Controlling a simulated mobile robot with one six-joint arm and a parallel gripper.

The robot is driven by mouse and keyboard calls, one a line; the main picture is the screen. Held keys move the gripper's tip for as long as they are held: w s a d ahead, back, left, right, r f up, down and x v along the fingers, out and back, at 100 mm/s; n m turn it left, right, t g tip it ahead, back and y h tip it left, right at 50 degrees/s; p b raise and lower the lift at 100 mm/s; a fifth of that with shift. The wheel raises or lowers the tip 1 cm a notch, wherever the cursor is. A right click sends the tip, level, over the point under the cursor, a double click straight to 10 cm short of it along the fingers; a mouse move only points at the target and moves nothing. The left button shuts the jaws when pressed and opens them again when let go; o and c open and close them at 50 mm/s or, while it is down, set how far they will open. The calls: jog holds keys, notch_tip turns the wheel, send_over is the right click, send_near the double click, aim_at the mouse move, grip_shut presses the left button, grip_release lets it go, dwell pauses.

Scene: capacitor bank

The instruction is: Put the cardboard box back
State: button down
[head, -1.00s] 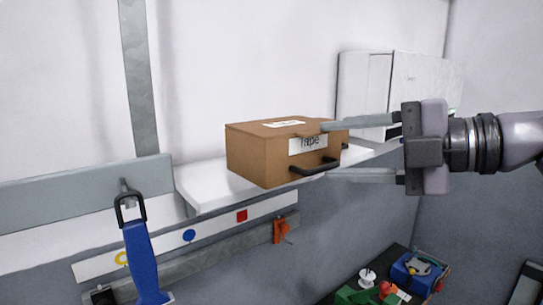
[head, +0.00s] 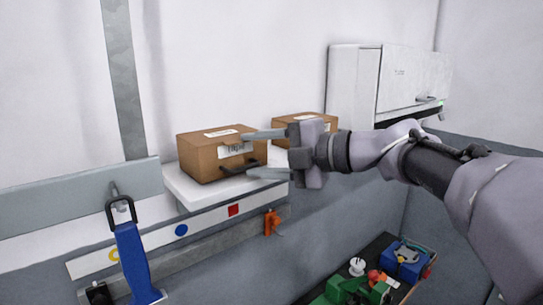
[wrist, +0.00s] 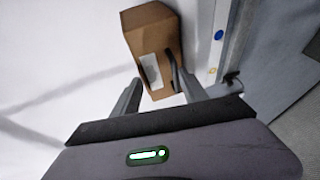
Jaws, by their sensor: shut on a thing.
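A brown cardboard box (head: 198,159) with a white label and a dark handle is at the left end of the white wall shelf (head: 197,196). I cannot tell whether its underside touches the shelf. My gripper (head: 256,155) comes from the right and is shut on the box, its fingers spread, one near the top edge and one low by the handle. In the wrist view the box (wrist: 143,43) sits ahead of my fingers (wrist: 158,100), with its label and handle showing. The box's far side is hidden.
A second brown box (head: 298,127) stands farther right on the shelf, partly behind my gripper. A white cabinet (head: 350,85) is on the wall beyond. A dark tray (head: 384,246) with coloured parts is below.

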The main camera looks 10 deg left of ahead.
jog(key=c, duration=0.9)
grip_release()
jog(key=shift+f, duration=0.15)
jog(key=shift+o, duration=0.2)
jog(key=b+v, duration=0.1)
jog(key=v, duration=1.1)
jog(key=s+d+f+m+h, duration=0.3)
jog(key=s+f+m, duration=0.4)
jog(key=m, duration=0.5)
jog(key=s+d+f+m+h, duration=0.4)
jog(key=s+f+m, duration=0.3)
jog(key=f+m, duration=0.5)
jog(key=s+d+f+m+t+h, duration=0.1)
jog(key=s+d+f+m+h, duration=0.3)
jog(key=m, duration=0.7)
jog(key=s+f+h, duration=0.2)
jog(key=s+f, duration=0.2)
jog(key=f, duration=0.1)
jog(key=shift+f+m, duration=0.2)
jog(key=shift+m, duration=0.2)
